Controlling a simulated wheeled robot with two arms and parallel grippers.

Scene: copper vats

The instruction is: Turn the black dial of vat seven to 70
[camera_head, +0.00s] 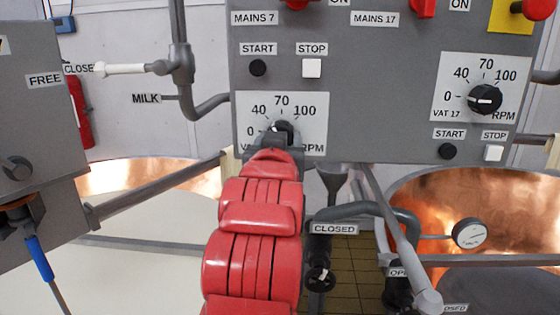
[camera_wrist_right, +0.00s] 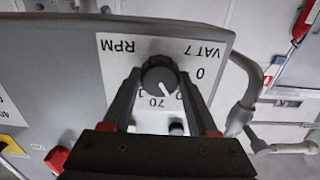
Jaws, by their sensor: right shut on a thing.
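The black dial of vat seven (camera_head: 283,128) sits on a white plate (camera_head: 312,122) marked 0, 40, 70 and 100. My red right arm reaches up to it, and my right gripper (camera_head: 277,141) hides much of the dial. In the right wrist view the plate is upside down and the dial (camera_wrist_right: 158,75) sits between the tips of my right gripper (camera_wrist_right: 158,82), which is shut on it. Its white mark points between 0 and 70, around the 40 position, whose number is partly hidden by a finger. My left gripper is not in view.
The vat 17 dial (camera_head: 485,99) is on the same grey panel, at right. Above the vat seven plate are a black START button (camera_head: 258,67) and a white STOP button (camera_head: 312,68). Grey pipes (camera_head: 205,105) run at left, and a gauge (camera_head: 469,233) stands lower right.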

